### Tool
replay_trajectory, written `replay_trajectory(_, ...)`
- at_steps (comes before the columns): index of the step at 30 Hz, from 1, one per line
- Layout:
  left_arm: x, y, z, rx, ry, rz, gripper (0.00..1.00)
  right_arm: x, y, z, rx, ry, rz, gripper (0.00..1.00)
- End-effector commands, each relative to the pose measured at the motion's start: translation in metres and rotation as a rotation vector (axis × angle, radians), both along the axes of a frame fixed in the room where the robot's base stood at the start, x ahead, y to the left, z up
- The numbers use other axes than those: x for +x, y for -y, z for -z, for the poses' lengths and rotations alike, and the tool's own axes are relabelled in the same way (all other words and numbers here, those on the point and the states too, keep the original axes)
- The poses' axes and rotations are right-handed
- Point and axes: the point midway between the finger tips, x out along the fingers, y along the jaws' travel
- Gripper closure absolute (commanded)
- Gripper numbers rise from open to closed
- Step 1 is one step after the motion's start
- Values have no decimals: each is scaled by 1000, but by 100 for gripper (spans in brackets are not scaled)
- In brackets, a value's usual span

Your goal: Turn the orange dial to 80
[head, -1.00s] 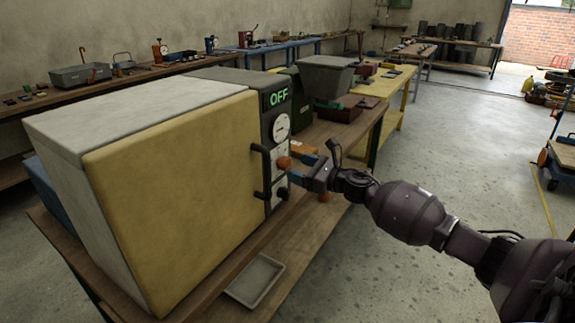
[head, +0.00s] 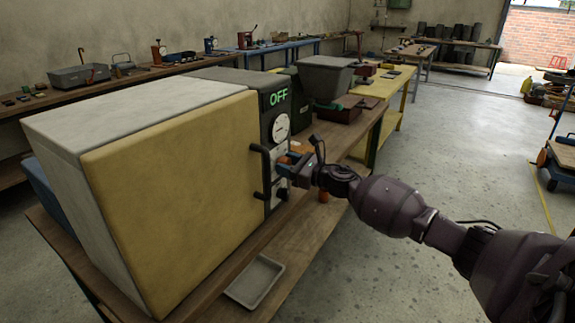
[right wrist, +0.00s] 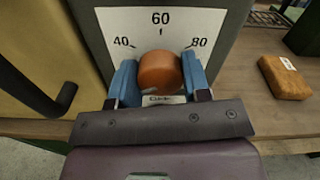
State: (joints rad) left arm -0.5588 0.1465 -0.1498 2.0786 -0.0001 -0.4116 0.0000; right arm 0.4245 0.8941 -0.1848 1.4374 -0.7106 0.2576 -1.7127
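The orange dial (right wrist: 160,72) sits on a pale scale plate marked 40, 60 and 80, with a partly hidden label below it that seems to read OFF. The dark control panel (head: 266,141) of the cream-doored cabinet carries a green display (head: 278,98) reading OFF. My right gripper (right wrist: 160,76) has its blue fingers on either side of the dial, one left and one right, very close to it. I cannot tell whether they press on it. In the head view my right gripper (head: 284,164) largely hides the dial. My left gripper is out of view.
A round white gauge (head: 281,127) is above the dial. A black door handle (right wrist: 35,90) stands just left of the gripper. An orange-brown block (right wrist: 285,77) lies on the bench to the right.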

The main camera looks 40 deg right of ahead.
Motion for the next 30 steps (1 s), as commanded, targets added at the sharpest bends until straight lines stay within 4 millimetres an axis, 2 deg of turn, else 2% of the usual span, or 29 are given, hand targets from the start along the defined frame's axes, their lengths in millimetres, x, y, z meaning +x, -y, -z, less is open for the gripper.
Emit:
replay_trajectory(1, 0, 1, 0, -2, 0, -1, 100, 0, 0, 0, 0, 0, -1, 72)
replay_trajectory(3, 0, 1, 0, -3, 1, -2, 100, 0, 0, 0, 0, 0, -1, 80)
replay_trajectory(14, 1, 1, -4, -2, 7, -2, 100, 0, 0, -1, 63, -25, -1, 80)
replay_trajectory(20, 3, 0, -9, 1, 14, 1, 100, 0, 1, -2, 184, -75, 0, 80)
replay_trajectory(30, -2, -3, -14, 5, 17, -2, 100, 0, 1, -3, 479, -196, 0, 80)
